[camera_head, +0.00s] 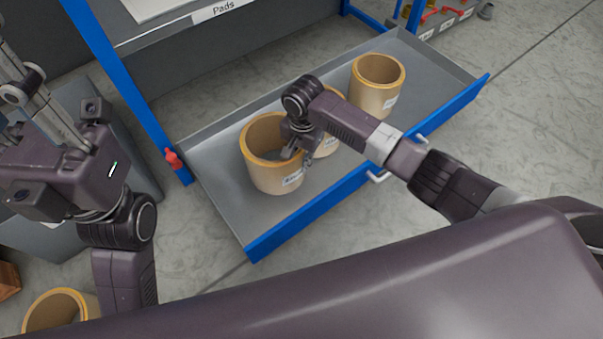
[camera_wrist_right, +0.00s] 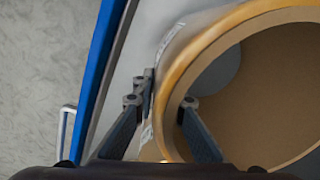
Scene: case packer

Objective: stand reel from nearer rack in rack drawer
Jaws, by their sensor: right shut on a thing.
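A tan hollow reel (camera_head: 262,172) stands upright at the left end of the open grey drawer (camera_head: 215,150), with a white label on its side. My right gripper (camera_head: 300,153) is shut on the right part of its wall, one finger inside and one outside. In the right wrist view the fingers (camera_wrist_right: 168,108) straddle the rim of this reel (camera_wrist_right: 205,50). A second reel (camera_head: 328,143) stands in the drawer, partly hidden behind my right arm. A third reel (camera_head: 376,92) stands towards the right end. My left gripper (camera_head: 35,95) is raised at the left; its opening is unclear.
The drawer has a blue front (camera_head: 350,182) with white handles; the front also shows in the right wrist view (camera_wrist_right: 97,75). Another tan reel (camera_head: 62,306) is at the lower left, partly cut off. A blue rack post (camera_head: 128,90) with a red knob (camera_head: 173,159) stands left of the drawer.

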